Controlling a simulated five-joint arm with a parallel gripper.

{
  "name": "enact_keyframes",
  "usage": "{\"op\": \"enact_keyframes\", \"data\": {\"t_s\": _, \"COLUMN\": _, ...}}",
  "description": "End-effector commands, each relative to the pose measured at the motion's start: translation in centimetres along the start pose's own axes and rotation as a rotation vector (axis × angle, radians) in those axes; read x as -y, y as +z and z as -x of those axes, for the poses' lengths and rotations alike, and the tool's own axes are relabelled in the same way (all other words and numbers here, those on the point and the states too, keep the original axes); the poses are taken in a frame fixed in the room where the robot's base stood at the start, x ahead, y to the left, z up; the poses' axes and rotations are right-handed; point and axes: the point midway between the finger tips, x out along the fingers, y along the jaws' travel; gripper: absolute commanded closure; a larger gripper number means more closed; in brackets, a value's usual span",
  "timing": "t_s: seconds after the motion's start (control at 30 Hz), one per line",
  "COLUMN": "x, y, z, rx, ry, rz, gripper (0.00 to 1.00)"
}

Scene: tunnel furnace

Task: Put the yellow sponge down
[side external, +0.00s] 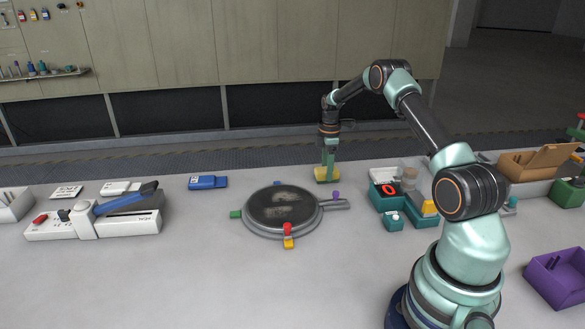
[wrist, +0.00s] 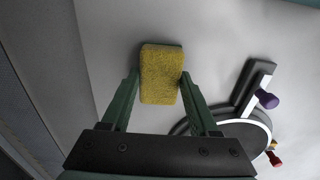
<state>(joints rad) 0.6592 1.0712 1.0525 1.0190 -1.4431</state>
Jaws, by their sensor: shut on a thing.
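The yellow sponge (side external: 321,175) is at the far side of the table, behind the handle of the round plate. It also shows in the wrist view (wrist: 160,75), between the two green fingers. My gripper (side external: 329,171) points down and is shut on the sponge. In the wrist view my gripper (wrist: 157,85) has a finger along each long side of it. The sponge is at or just above the white tabletop; I cannot tell whether it touches.
The round grey plate (side external: 308,222) with coloured knobs stands in front of the sponge. A teal organiser (side external: 390,203) is to the right. A blue device (side external: 207,182) lies to the left. The tabletop between the blue device and sponge is mostly clear.

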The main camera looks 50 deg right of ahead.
Motion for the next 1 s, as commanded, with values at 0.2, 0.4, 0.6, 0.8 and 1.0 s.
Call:
{"op": "enact_keyframes", "data": {"t_s": 0.2, "x": -0.1, "y": 0.0, "z": 0.0, "rx": 0.000, "ry": 0.002, "rz": 0.000, "gripper": 0.91}}
{"op": "enact_keyframes", "data": {"t_s": 0.4, "x": -0.1, "y": 0.0, "z": -0.2, "rx": 0.000, "ry": 0.002, "rz": 0.000, "gripper": 0.16}}
{"op": "enact_keyframes", "data": {"t_s": 0.6, "x": -0.1, "y": 0.0, "z": -0.2, "rx": 0.000, "ry": 0.002, "rz": 0.000, "gripper": 0.09}}
{"op": "enact_keyframes", "data": {"t_s": 0.8, "x": -0.1, "y": 0.0, "z": 0.1, "rx": 0.000, "ry": 0.003, "rz": 0.000, "gripper": 0.09}}
{"op": "enact_keyframes", "data": {"t_s": 1.0, "x": -0.1, "y": 0.0, "z": 2.9, "rx": -0.001, "ry": 0.007, "rz": 0.000, "gripper": 0.09}}
